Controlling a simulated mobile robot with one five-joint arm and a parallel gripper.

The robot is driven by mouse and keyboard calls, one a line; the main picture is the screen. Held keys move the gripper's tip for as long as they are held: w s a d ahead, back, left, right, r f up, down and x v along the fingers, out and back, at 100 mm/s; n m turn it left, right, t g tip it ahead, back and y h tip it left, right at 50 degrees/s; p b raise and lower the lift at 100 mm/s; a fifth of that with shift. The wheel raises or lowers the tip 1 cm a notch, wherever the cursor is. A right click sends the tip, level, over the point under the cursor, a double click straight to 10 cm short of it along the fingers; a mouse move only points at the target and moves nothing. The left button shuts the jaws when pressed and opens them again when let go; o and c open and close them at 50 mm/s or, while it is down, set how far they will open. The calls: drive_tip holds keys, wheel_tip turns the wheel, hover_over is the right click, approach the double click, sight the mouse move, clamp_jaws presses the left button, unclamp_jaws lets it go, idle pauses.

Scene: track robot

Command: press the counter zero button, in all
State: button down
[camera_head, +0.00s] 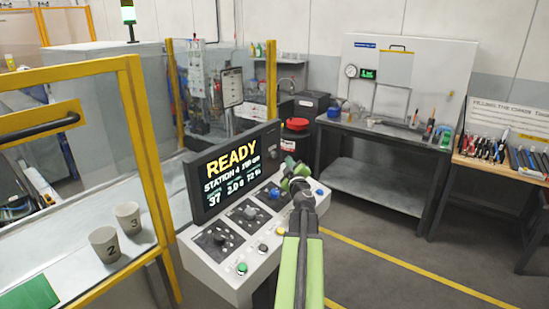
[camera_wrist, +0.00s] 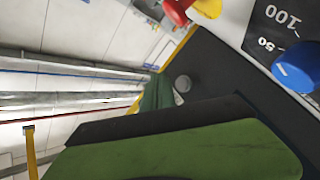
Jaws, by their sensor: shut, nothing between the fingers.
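The control console (camera_head: 222,275) stands in the middle of the head view, with a lit screen (camera_head: 232,172) reading READY, STATION 4 and the numbers 37, 2.0 and 72. No label readable here tells which button is the counter zero. My gripper (camera_head: 291,168) is shut and empty above the right part of the console; contact cannot be told. In the wrist view its green and dark finger (camera_wrist: 180,145) fills the bottom.
A blue knob (camera_wrist: 298,66) beside a scale with 50 and 100 shows close up, with a red part (camera_wrist: 178,10) at the top. A workbench (camera_head: 375,170) stands at the back right.

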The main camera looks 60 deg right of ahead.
drive_tip(key=shift+w, duration=1.55)
drive_tip(key=shift+w, duration=0.1)
idle(0.8)
drive_tip(key=shift+w, duration=0.35)
drive_tip(key=shift+w, duration=0.45)
idle(0.7)
drive_tip(key=shift+s, duration=0.9)
drive_tip(key=s, duration=0.5)
